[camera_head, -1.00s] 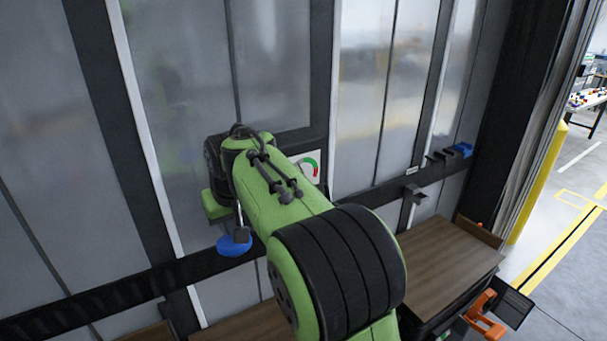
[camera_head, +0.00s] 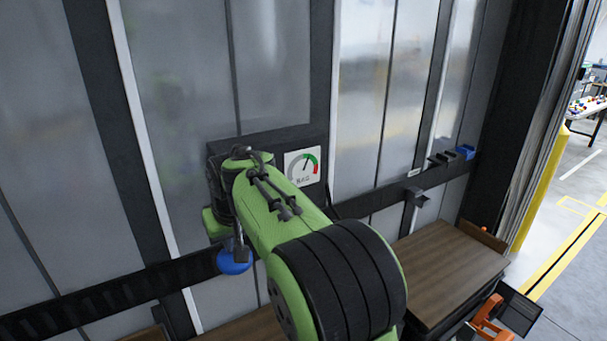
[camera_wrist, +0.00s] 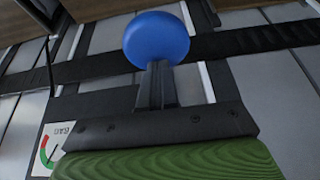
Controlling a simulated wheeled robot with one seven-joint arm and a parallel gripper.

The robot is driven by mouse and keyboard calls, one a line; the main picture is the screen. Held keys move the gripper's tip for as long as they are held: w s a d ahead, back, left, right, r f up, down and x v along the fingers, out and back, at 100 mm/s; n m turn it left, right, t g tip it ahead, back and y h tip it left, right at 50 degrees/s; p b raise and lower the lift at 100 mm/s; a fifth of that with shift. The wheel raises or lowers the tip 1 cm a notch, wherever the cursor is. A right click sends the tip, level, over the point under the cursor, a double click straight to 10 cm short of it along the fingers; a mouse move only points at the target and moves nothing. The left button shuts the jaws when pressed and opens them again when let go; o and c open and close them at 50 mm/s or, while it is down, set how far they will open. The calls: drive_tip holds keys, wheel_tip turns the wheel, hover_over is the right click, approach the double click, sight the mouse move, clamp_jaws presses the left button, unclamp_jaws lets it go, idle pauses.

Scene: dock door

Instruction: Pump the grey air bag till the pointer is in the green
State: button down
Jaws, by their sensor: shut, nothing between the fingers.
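A blue round bulb (camera_head: 234,259) sits low on the wall, just past the tip of my gripper (camera_head: 240,254). In the wrist view the bulb (camera_wrist: 156,40) looks round, and my shut, empty gripper (camera_wrist: 158,78) points at it. The fingertips overlap its lower edge; I cannot tell whether they touch. A white gauge (camera_head: 302,166) with a green and red arc is on the dark panel to the right of my wrist. Its pointer leans up and slightly right, seemingly just short of the green. The gauge (camera_wrist: 48,148) is marked BAG in the wrist view. I cannot make out the grey air bag.
A dark rail (camera_head: 165,281) runs along the grey panelled wall. A bracket (camera_head: 415,196) and a blue item (camera_head: 465,152) are fixed further right. A brown wooden top (camera_head: 440,262) stands below them, with an orange item (camera_head: 490,318) in front. Open floor lies at the right.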

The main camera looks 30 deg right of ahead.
wheel_tip(320, 180, up, 7)
drive_tip(key=p, duration=0.7)
idle(0.6)
wheel_tip(320, 180, up, 5)
drive_tip(key=shift+p, duration=1.1)
drive_tip(key=s+f+b, duration=0.4)
drive_tip(key=s+f, duration=0.3)
drive_tip(key=s, duration=0.7)
drive_tip(key=s+f+t+b, duration=0.1)
drive_tip(key=s+f+b, duration=0.4)
drive_tip(key=s, duration=1)
wheel_tip(320, 180, down, 3)
drive_tip(key=shift+s+r, duration=0.1)
drive_tip(key=shift+s, duration=0.05)
